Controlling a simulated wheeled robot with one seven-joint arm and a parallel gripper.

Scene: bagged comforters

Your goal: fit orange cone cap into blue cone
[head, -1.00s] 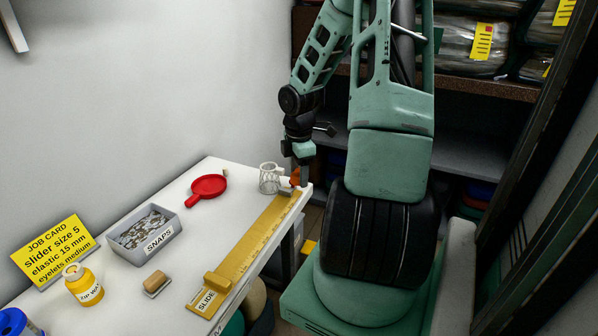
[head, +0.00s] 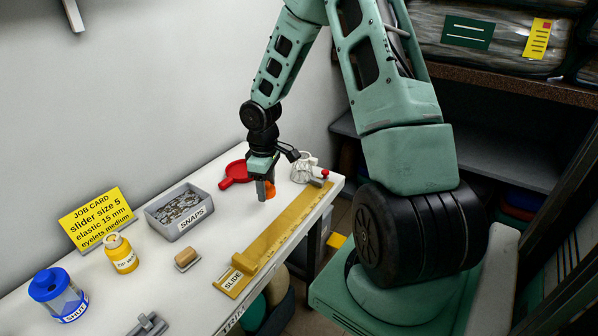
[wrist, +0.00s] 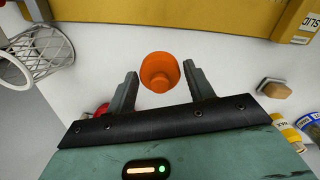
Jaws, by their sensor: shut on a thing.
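My gripper (head: 265,190) is above the white table, between the red pan and the yellow slide rule, pointing down. It is shut on the orange cone cap (head: 271,189). In the wrist view the orange cap (wrist: 160,72) shows as a round, hollow cup between the two dark fingers (wrist: 161,90). The cap looks clear of the other things on the table. I cannot make out a blue cone in either view. The blue-topped clear jar (head: 52,285) at the table's near left is the only plainly blue thing on it.
A yellow slide rule (head: 285,225) runs along the table's right edge. A snaps tray (head: 181,211), yellow bottle (head: 122,254) and wood-backed block (head: 187,258) stand left. Cones (head: 277,287) sit below the table.

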